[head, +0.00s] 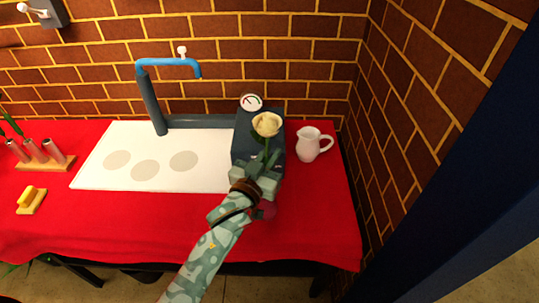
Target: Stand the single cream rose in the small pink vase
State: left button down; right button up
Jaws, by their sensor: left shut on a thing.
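The cream rose (267,124) is upright, with its bloom above my left gripper (262,176) and its green stem running down between the fingers. My left gripper is shut on the stem, in front of a dark box. A small dark pink thing (266,210), probably the small pink vase, shows just below and right of the gripper. Most of it is hidden by my wrist. The lower end of the stem is hidden, so I cannot tell whether it is in the vase. My right gripper is not in view.
A dark box with a dial (251,102) stands behind the rose. A white jug (312,144) is to its right. A white board (125,176) with grey discs lies left, under a blue tap (168,64). A tube rack (45,164) and yellow block (31,201) are far left.

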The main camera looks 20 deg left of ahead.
pick_arm(q)
jog(key=shift+f, duration=0.4)
dwell(0.3)
jog(key=c, duration=1.3)
grip_release()
jog(key=s, duration=0.5)
jog(key=s+a+p, duration=0.1)
jog(key=s, duration=0.4)
jog(key=s+a+p, duration=0.1)
jog(key=s, duration=0.5)
jog(key=shift+s+a+f, duration=0.1)
jog(key=shift+a+f, duration=0.05)
jog(key=shift+f, duration=0.05)
